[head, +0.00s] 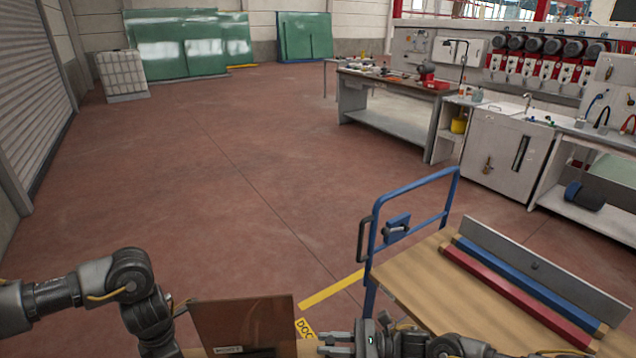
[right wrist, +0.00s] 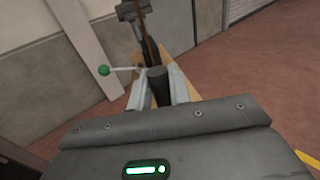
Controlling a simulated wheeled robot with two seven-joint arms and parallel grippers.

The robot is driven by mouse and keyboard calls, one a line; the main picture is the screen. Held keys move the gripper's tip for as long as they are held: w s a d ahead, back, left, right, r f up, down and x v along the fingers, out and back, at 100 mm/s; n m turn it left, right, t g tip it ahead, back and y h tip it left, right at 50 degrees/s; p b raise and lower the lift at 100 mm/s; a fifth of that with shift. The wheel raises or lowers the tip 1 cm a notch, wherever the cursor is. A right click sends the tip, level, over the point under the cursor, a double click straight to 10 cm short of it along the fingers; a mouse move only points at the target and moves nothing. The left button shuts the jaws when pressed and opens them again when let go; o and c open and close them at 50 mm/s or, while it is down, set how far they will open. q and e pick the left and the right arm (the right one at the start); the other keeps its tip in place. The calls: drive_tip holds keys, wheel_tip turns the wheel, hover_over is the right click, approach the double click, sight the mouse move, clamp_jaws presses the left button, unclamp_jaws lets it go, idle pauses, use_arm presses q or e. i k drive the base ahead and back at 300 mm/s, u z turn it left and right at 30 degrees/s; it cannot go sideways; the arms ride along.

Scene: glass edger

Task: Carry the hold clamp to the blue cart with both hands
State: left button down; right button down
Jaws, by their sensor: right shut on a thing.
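The blue cart (head: 408,280) stands at the lower right of the head view, with a wooden deck and a blue tube handle. My right gripper (head: 338,344) is at the bottom edge, left of the cart. In the right wrist view its fingers (right wrist: 158,92) are shut around a dark round bar (right wrist: 157,80), which I take as part of the hold clamp. A green ball knob (right wrist: 103,70) on a thin lever shows beside it. The rest of the clamp is mostly hidden. My left arm reaches down at the lower left; I cannot make out its jaws.
A brown labelled box (head: 243,325) stands at the bottom middle. Red (head: 515,297) and blue (head: 530,277) padded bars and a grey rail lie on the cart deck. A yellow floor line (head: 332,288) runs left of the cart. A workbench (head: 395,90) stands beyond. The open floor is clear.

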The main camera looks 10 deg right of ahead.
sight(478, 322)
drive_tip(key=z, duration=0.55)
drive_tip(key=i, duration=0.65)
drive_tip(key=z, duration=1.1)
drive_tip(key=i, duration=0.55)
drive_tip(key=z, duration=0.45)
